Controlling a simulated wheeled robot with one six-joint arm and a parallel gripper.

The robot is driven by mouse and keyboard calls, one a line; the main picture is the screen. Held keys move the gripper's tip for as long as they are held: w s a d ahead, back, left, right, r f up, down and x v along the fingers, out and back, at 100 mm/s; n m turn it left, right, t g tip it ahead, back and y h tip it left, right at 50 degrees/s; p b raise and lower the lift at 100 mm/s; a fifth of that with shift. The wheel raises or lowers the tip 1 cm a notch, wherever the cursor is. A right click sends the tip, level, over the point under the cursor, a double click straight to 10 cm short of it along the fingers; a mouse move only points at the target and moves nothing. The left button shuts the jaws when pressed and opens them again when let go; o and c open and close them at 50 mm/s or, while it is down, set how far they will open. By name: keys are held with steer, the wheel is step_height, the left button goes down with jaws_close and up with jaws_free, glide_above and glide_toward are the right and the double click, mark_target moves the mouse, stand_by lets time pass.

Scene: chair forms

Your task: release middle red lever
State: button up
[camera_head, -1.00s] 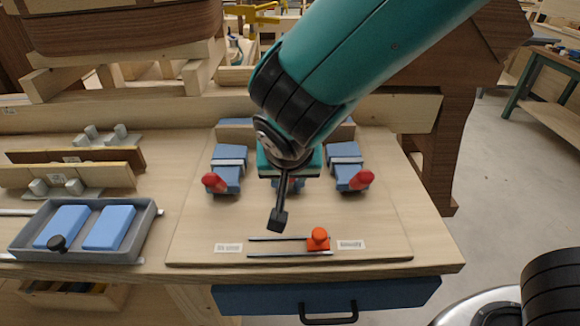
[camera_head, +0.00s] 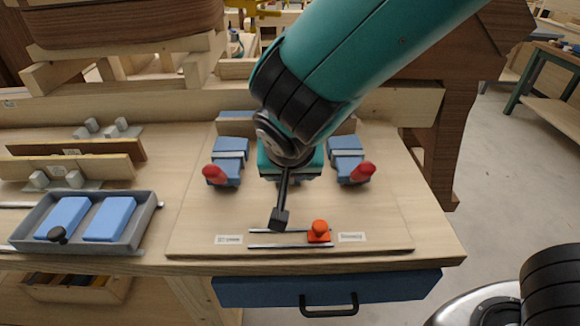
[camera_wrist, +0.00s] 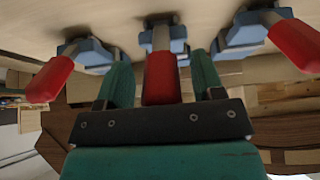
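Three blue toggle clamps with red levers stand in a row on the wooden board. The middle red lever (camera_wrist: 160,80) shows in the wrist view between the two green fingers of my gripper (camera_wrist: 162,66). A narrow gap shows on each side of it, so the fingers look open around the lever, not pressed on it. In the head view my wrist and gripper cover the middle clamp. The left red lever (camera_head: 215,174) and right red lever (camera_head: 363,172) stand free on either side; they also show in the wrist view, left (camera_wrist: 48,80) and right (camera_wrist: 296,42).
An orange slider knob (camera_head: 319,231) sits on rails at the board's front. A grey tray (camera_head: 150,215) with blue blocks lies left. Wooden strips (camera_head: 75,150) stand behind it. A blue drawer (camera_head: 250,293) hangs below the bench edge.

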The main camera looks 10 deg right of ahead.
steer(key=shift+r, duration=0.1)
steer(key=shift+s+a+r, duration=0.1)
steer(key=shift+r, duration=0.15)
steer(key=v, duration=1.6)
steer(key=shift+s+r, duration=0.2)
steer(key=shift+s, duration=0.1)
steer(key=shift+a, duration=0.1)
